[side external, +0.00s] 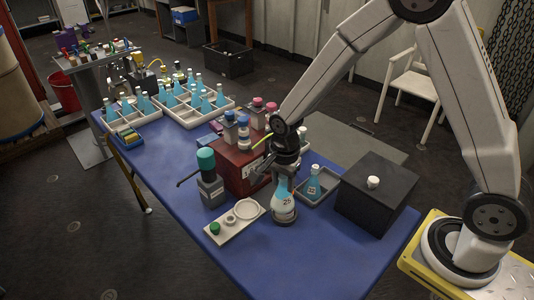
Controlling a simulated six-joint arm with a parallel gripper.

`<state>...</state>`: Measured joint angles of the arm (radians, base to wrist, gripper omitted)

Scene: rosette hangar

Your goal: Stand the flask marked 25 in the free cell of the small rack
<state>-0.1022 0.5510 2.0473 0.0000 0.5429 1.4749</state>
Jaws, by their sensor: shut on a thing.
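My gripper (285,170) points down and is shut on the neck of the flask marked 25 (284,208). The flask is upright, clear glass with light blue liquid. It is at or just above the blue table; I cannot tell whether it touches. A small pale rack (118,128) with several blue flasks stands at the table's far left end, well away from my gripper. Which of its cells is free is too small to tell. A larger pale rack (212,121) with several blue flasks stands beside it.
Right of the held flask, a grey tray (325,196) holds another blue flask (313,181); a black box (378,197) stands beyond. A red box (240,172), a green-capped bottle (208,178) and a white plate (233,225) are to the left. The table front (290,268) is clear.

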